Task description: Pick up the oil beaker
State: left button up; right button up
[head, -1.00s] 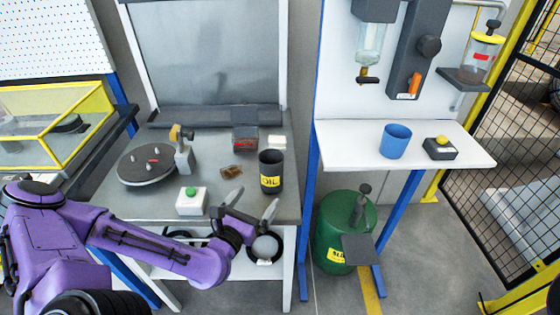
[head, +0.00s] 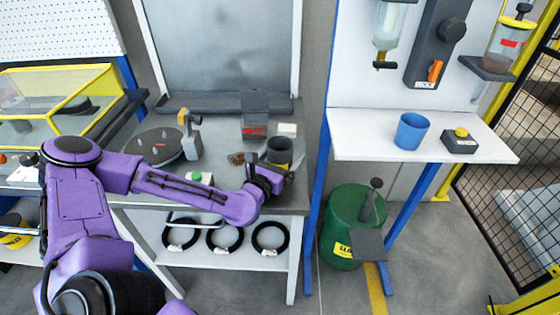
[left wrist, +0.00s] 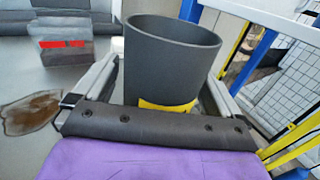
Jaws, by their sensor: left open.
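The oil beaker (head: 280,148) is a dark grey, open-topped cylinder near the front right of the grey workbench (head: 225,185). My left gripper (head: 272,168) is at its near side, open. In the left wrist view the beaker (left wrist: 170,62) stands upright between the two grey fingers, one on each side of it. It looks close to the palm of my left gripper (left wrist: 165,90), and its yellow label is partly hidden behind the palm edge. I cannot tell whether the fingers touch it. My right gripper is not in view.
A brown oil stain (left wrist: 30,112) lies left of the beaker. A grey box with a red label (head: 254,122), a white box with a green button (head: 200,177) and a round turntable (head: 155,147) share the bench. A blue cup (head: 411,131) stands on the white shelf to the right.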

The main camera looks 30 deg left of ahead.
pick_arm(q)
jog(key=c, duration=1.3)
jog(key=shift+o, duration=0.2)
